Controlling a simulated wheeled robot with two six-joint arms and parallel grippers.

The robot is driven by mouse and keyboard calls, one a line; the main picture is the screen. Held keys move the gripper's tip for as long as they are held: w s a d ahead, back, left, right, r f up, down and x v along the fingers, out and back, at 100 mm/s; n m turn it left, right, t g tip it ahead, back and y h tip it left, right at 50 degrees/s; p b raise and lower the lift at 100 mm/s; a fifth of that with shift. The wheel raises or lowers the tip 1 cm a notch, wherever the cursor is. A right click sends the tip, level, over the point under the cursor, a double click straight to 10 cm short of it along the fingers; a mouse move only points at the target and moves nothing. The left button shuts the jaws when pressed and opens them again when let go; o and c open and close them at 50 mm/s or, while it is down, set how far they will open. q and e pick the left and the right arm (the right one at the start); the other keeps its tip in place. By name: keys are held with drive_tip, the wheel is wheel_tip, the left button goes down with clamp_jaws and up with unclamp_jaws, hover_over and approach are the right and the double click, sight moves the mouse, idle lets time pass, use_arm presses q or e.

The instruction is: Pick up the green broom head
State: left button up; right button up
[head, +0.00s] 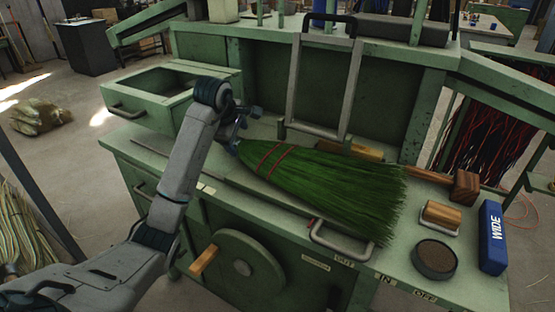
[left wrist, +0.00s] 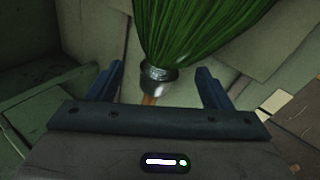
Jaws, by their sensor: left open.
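The green broom head (head: 325,185) lies flat on the green workbench, its bristles fanned toward the right and two red bands near its narrow end. In the left wrist view the green bristles (left wrist: 195,30) fill the top, with a silver metal collar (left wrist: 157,77) and a short wooden stub below it. My left gripper (head: 238,128) is at the narrow end of the broom head. In the left wrist view my left gripper (left wrist: 160,85) is open, with the collar between its two fingers and space on both sides. My right gripper is not seen.
A metal frame (head: 292,85) stands upright behind the broom. An open drawer (head: 150,95) is at the left. A wooden mallet (head: 463,187), a blue box (head: 492,237) and a round dark tin (head: 434,258) are on the bench's right. A metal handle (head: 345,251) is at the front edge.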

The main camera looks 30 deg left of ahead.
sight(239, 142)
use_arm(q)
drive_tip(key=shift+a+x, duration=0.15)
drive_tip(key=shift+x, duration=0.8)
drive_tip(key=shift+a+x, duration=0.1)
drive_tip(key=shift+x, duration=0.85)
drive_tip(key=shift+s, duration=0.1)
drive_tip(key=c, duration=1.2)
drive_tip(key=shift+c, duration=0.4)
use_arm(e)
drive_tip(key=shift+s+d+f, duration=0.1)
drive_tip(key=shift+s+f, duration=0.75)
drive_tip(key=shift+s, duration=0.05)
use_arm(q)
drive_tip(key=shift+r, duration=0.1)
